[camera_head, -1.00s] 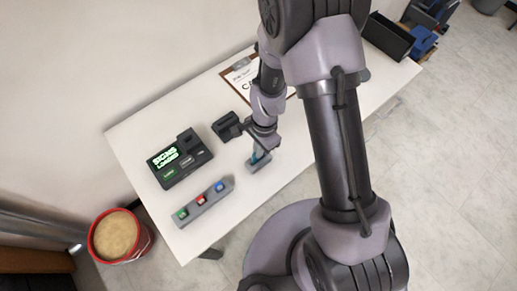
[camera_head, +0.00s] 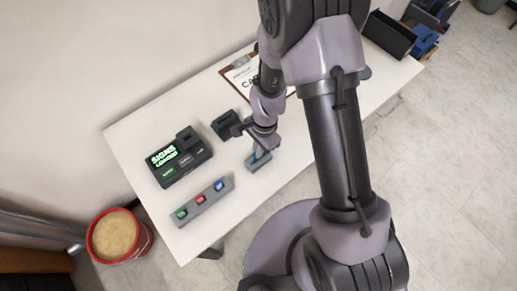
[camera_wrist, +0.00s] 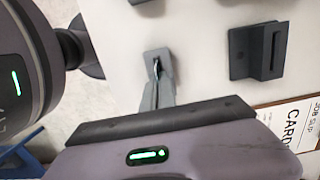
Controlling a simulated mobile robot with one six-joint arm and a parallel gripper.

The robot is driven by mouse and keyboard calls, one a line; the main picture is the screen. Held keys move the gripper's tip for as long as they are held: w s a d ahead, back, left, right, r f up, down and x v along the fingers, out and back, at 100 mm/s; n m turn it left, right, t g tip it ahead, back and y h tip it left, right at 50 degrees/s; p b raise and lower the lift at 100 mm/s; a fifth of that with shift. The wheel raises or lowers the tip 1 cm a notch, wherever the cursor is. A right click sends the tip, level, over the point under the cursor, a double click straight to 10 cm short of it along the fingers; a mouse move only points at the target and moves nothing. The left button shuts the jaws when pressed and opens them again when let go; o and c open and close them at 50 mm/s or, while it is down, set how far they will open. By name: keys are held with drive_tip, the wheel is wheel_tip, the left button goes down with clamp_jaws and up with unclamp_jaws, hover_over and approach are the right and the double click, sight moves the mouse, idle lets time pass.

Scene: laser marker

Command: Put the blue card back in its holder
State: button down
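A dark slotted block (camera_head: 225,124) stands just left of my gripper. Farther left are a black device (camera_head: 183,172) with a green display and a grey strip (camera_head: 203,205) with green, red and blue buttons. A clipboard (camera_head: 238,73) and a black bin (camera_head: 388,37) lie behind.

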drive_tip(key=shift+f, duration=0.3)
drive_tip(key=c, duration=1.6)
unclamp_jaws()
drive_tip(key=r+p, duration=0.3)
drive_tip(key=r, duration=0.4)
drive_tip(key=d+r+p, duration=0.1)
drive_tip(key=r+p, duration=0.3)
drive_tip(key=r, duration=0.4)
drive_tip(key=w+r+p, duration=0.1)
drive_tip(key=r+p, duration=0.3)
drive_tip(key=r, duration=0.4)
drive_tip(key=shift+w+d+r, duration=0.1)
drive_tip(key=shift+d+r, duration=0.1)
drive_tip(key=shift+d, duration=0.15)
